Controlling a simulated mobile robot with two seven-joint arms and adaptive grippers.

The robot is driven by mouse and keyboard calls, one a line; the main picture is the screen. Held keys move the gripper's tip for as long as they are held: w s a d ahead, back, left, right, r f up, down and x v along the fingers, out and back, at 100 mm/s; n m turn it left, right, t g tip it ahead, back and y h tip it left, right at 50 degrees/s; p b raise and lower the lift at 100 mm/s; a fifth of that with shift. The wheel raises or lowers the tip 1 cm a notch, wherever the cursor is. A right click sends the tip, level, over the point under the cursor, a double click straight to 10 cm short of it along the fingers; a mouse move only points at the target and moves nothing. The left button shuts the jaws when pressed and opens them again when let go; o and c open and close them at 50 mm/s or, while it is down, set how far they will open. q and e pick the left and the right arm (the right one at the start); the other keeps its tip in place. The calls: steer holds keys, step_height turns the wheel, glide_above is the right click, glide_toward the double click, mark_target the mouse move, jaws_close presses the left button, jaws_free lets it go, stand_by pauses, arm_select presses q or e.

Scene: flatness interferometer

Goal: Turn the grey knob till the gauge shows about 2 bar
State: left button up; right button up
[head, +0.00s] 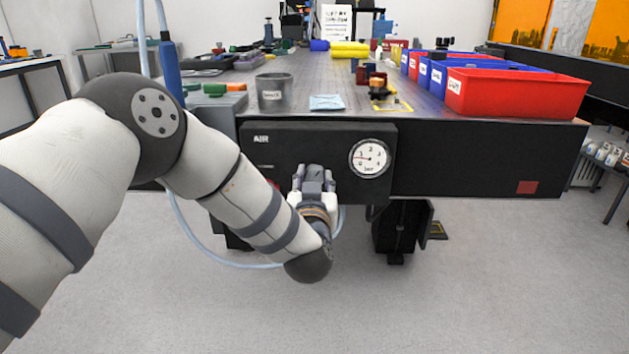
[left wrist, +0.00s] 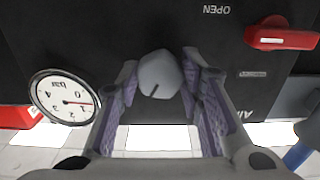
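The grey knob (left wrist: 160,75) sits on the dark air panel (head: 270,138), with a short dark mark on its face. My left gripper (head: 314,176) is at the panel front, below and left of the gauge. In the left wrist view its purple-padded fingers (left wrist: 160,84) lie close against both sides of the knob, seemingly shut on it. The gripper hides the knob in the head view. The round white gauge (head: 370,158) reads a little under 1 bar; it also shows upside down in the left wrist view (left wrist: 65,98). My right gripper is out of view.
A red valve handle (left wrist: 284,39) is on the panel beside the knob, near the OPEN label. On the bench above stand a grey cup (head: 274,93), red bins (head: 520,95) and blue bins (head: 432,80). A pale blue hose (head: 190,230) hangs behind my left arm.

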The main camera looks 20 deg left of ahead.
arm_select(q)
steer(key=shift+c, duration=1.2)
steer(key=shift+r, duration=0.1)
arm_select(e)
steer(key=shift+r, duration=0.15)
arm_select(q)
steer(key=shift+r+m+p, duration=0.1)
steer(key=shift+m+p, duration=0.75)
steer(key=shift+m, duration=0.05)
steer(key=m+p, duration=0.1)
steer(key=m, duration=0.1)
steer(key=shift+m, duration=0.3)
steer(key=shift+f+m+p, duration=0.2)
steer(key=shift+m+p, duration=0.2)
steer(key=shift+m, duration=0.3)
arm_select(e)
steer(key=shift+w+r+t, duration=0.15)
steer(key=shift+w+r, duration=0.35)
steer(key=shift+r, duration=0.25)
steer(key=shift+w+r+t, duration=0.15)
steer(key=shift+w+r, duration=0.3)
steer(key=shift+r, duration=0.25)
